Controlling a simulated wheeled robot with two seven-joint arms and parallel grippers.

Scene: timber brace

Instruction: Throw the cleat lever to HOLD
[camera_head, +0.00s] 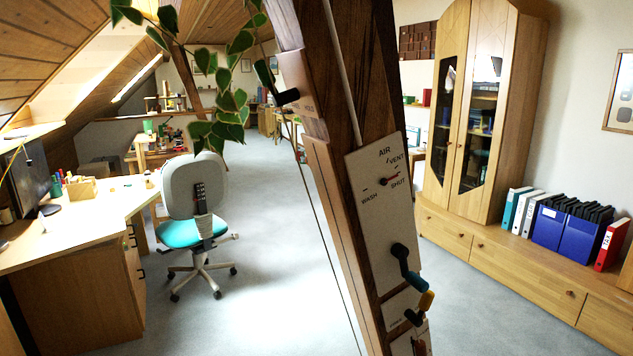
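A dark lever (265,73), which looks like the cleat lever, sticks out from the left side of the leaning timber brace (354,70). Its black pivot end (288,97) meets a light wooden block (296,72) on the brace. The lever's free end points up and to the left. Small lettering shows on the block near the pivot, too faint to read surely. A thin cord runs down past the lever along the brace's left side. Neither of my grippers is in view.
Plant leaves (228,115) hang left of the brace. A chair (195,200) stands behind.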

